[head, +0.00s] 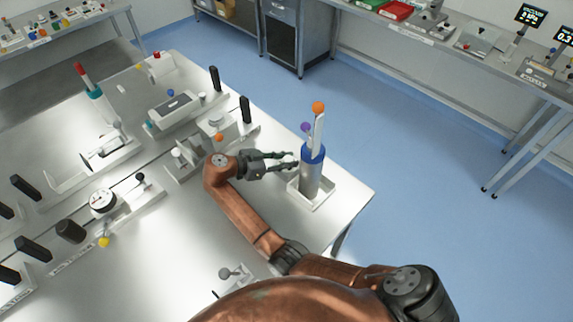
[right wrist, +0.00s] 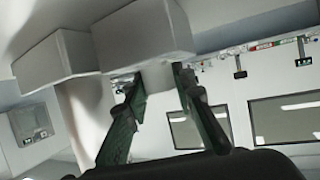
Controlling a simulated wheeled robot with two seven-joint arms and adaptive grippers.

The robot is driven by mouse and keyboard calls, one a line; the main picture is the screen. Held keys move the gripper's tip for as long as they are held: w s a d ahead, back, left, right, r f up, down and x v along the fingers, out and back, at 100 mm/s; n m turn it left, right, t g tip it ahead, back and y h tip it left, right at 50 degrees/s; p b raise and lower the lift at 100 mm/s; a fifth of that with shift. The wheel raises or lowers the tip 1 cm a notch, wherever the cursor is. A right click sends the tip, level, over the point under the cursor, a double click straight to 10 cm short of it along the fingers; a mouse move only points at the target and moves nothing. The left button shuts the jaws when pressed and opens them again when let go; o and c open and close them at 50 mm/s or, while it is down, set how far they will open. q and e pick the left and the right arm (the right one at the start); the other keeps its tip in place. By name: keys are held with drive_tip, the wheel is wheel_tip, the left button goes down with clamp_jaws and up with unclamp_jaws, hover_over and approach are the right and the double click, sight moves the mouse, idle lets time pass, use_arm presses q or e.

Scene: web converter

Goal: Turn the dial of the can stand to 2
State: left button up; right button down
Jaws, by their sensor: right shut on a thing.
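The can stand (head: 311,178) is a grey cylinder with a blue band at its top, upright in a white tray at the table's right corner. Rods with an orange ball and a purple ball rise from it. My right gripper (head: 292,160) reaches in from the left, its fingertips at the stand's left side. In the right wrist view its two dark fingers (right wrist: 159,76) stand apart with a small pale piece between their tips, which I take for the dial. The dial's marks and setting cannot be read. My left gripper is not in view.
A white device with an orange ball (head: 219,137) stands just behind my right wrist. Black upright handles (head: 245,110) are further back. A gauge (head: 103,201) and a yellow ball (head: 104,242) lie to the left. Blue floor is open beyond the table's right edge.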

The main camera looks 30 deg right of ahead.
drive_tip(key=shift+m+g+b, duration=0.8)
drive_tip(key=shift+g, duration=0.1)
drive_tip(key=shift+r, duration=0.1)
drive_tip(key=c, duration=1.9)
unclamp_jaws()
drive_tip(key=v, duration=0.7)
drive_tip(key=shift+a, duration=0.25)
drive_tip(key=shift+r, duration=0.15)
